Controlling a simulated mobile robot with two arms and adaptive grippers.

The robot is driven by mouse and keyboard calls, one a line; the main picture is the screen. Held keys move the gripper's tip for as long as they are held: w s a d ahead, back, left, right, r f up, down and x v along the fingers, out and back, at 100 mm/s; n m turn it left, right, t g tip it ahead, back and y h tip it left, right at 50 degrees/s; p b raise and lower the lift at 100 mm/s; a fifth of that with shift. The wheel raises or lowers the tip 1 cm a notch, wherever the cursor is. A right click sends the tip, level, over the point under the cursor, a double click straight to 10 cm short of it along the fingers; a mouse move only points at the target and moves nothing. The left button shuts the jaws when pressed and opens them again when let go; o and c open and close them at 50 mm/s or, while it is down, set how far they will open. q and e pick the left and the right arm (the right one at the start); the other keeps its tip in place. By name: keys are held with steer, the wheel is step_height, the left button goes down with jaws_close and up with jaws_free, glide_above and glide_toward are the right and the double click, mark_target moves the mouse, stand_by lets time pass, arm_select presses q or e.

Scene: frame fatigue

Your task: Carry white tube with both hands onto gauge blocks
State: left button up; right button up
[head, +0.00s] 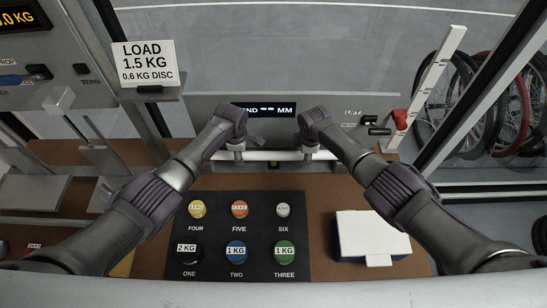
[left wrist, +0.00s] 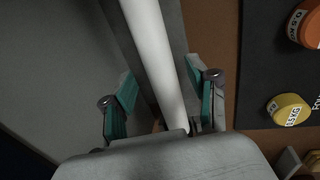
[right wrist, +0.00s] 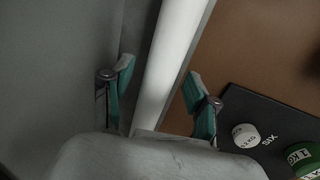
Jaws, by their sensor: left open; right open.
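The white tube (head: 272,155) lies horizontally across the back of the bench, below a dark display. My left gripper (head: 238,152) is open at the tube's left part, and in the left wrist view (left wrist: 160,95) its teal-padded fingers stand on both sides of the tube (left wrist: 155,50). My right gripper (head: 309,150) is open at the tube's right part, and in the right wrist view (right wrist: 160,90) its fingers also straddle the tube (right wrist: 172,55). I cannot tell whether any finger touches the tube. I cannot clearly make out the gauge blocks.
A black mat (head: 262,232) with several numbered weights lies in front of the arms. A white-topped box (head: 370,235) stands right of it. A sign reading LOAD 1.5 KG (head: 144,63) stands at the back left. A white upright scale (head: 432,80) with a red part (head: 400,120) is at right.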

steer(key=shift+r, duration=0.1)
arm_select(q)
step_height(320, 180, up, 10)
steer(key=s, duration=0.2)
steer(key=shift+r, duration=0.2)
arm_select(e)
step_height(320, 180, up, 12)
steer(key=s, duration=0.2)
steer(key=shift+s+f, duration=0.15)
steer(key=shift+f, duration=0.05)
arm_select(q)
steer(key=shift+a, duration=0.1)
